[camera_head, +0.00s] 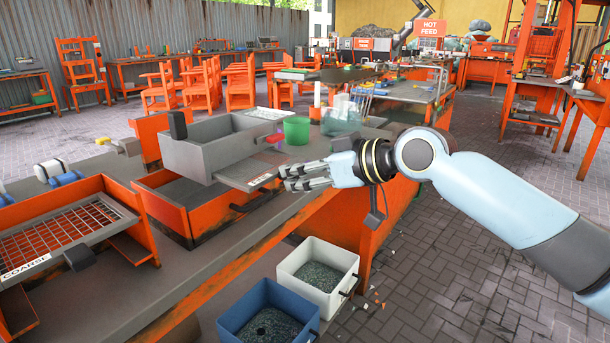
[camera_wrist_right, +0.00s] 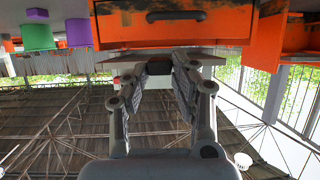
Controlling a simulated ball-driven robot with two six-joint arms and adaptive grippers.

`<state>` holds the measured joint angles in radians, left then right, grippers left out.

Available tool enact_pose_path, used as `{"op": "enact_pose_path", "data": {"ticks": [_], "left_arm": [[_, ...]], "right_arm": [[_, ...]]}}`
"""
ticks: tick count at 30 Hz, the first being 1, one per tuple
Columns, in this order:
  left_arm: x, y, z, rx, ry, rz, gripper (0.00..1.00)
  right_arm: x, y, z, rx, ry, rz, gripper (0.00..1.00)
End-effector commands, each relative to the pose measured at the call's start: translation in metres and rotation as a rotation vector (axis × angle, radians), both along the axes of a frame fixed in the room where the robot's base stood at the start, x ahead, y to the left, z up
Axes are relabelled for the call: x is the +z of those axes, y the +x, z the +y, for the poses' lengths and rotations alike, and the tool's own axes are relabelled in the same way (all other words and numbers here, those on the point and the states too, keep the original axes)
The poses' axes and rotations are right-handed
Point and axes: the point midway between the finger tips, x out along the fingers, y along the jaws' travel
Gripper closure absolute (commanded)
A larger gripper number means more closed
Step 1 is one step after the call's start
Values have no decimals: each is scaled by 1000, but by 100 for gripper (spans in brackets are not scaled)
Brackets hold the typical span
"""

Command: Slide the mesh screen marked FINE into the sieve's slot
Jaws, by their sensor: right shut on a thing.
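The sieve is a grey open-topped box (camera_head: 195,158) above an orange frame (camera_head: 178,215) on the bench. A flat grey screen (camera_head: 240,174) sticks out of the sieve's right side, low down; its far part is hidden by the box. A white label (camera_head: 262,180) lies near its outer end, too small to read. My right gripper (camera_head: 303,178) is shut on that outer end, with the fingers pointing left toward the sieve. The COARSE screen (camera_head: 70,238) is a mesh in a separate rack at left. My left gripper is out of view.
A white bin (camera_head: 335,300) and blue bin (camera_head: 235,325) of granules sit below the bench edge. The paved floor at right is mostly clear.

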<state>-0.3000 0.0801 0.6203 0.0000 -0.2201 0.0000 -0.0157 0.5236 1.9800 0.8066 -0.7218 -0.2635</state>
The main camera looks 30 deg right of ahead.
Motion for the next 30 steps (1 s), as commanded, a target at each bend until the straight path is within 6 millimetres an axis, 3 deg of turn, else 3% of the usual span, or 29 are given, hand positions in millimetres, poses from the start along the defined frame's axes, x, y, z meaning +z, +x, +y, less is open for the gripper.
{"op": "enact_pose_path", "data": {"ticks": [30], "left_arm": [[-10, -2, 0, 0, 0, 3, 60]], "right_arm": [[1, 24, 10, 0, 1, -2, 100]]}}
